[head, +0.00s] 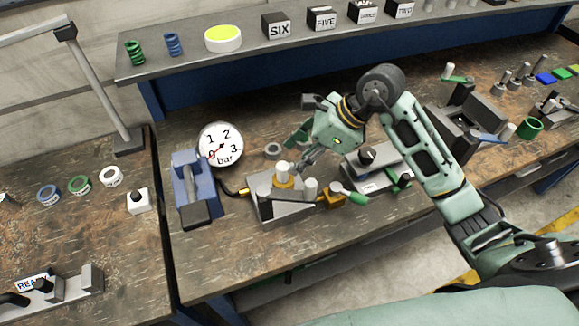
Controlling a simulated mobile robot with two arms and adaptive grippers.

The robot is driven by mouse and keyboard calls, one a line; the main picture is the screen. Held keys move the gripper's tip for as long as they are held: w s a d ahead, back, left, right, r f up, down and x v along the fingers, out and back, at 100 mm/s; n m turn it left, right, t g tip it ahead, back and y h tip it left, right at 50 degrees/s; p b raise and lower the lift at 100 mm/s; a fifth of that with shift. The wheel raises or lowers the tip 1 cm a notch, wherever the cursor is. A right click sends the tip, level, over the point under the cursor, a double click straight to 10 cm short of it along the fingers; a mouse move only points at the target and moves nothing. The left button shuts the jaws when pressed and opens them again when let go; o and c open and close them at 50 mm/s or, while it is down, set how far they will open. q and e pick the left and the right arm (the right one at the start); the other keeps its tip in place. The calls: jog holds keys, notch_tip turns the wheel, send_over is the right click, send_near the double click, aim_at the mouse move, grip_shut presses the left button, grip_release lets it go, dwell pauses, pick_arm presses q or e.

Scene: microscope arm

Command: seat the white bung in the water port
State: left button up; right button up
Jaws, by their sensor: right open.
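A grey metal block (284,208) with fittings on top stands on the bench, left of centre. A pale, white-topped plug (282,169) stands upright on it in a yellow-orange collar. A pale grey cylinder (310,188) stands on the block to the right of that. I cannot tell for sure which of these is the white bung, or which opening is the water port. My right gripper (304,153) is open, just above and right of the plug, with its fingers partly overlapping one another in view. I see nothing held between them. My left gripper is out of view.
A pressure gauge (221,145) and a blue clamp (194,190) stand left of the block. A brass valve with a green lever (352,195) sticks out at its right. A grey fixture (376,172) stands behind my right forearm's left side. The front bench strip is clear.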

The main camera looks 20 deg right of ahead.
jog(key=b+v, duration=0.1)
jog(key=v, duration=0.5)
dwell(0.4)
